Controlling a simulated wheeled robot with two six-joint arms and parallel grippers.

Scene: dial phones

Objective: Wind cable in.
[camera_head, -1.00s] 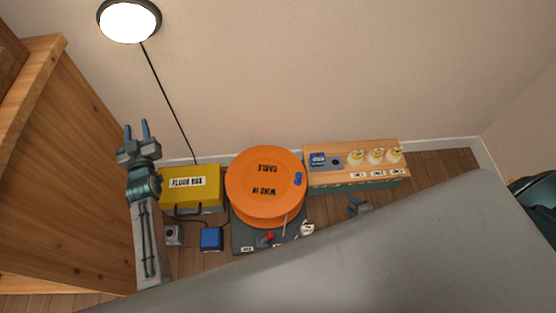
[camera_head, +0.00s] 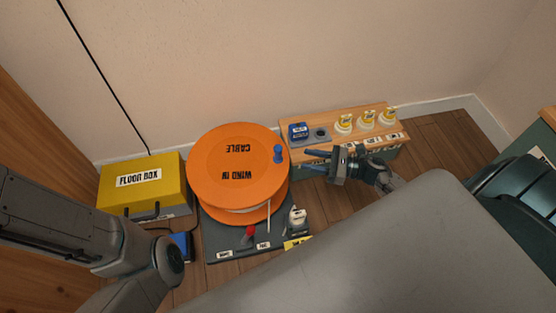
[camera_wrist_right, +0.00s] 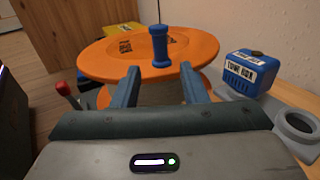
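The orange cable reel (camera_head: 235,190), lettered "CABLE" and "WIND IN", stands on a dark base in the middle of the head view. Its blue crank knob (camera_head: 278,154) stands upright near the right rim. My right gripper (camera_head: 306,158) is open and empty, pointing left just right of the knob. In the right wrist view the knob (camera_wrist_right: 159,46) shows between and beyond the two blue fingers (camera_wrist_right: 158,86), apart from them. The reel top (camera_wrist_right: 115,58) lies behind it. My left arm (camera_head: 95,235) is at the lower left; its gripper is not in view.
A wooden-topped bench (camera_head: 340,125) at right holds a blue tone box (camera_head: 298,131), which is near my right gripper, and several yellow-topped items. A red-handled lever (camera_head: 250,232) is on the base front. A grey surface fills the foreground.

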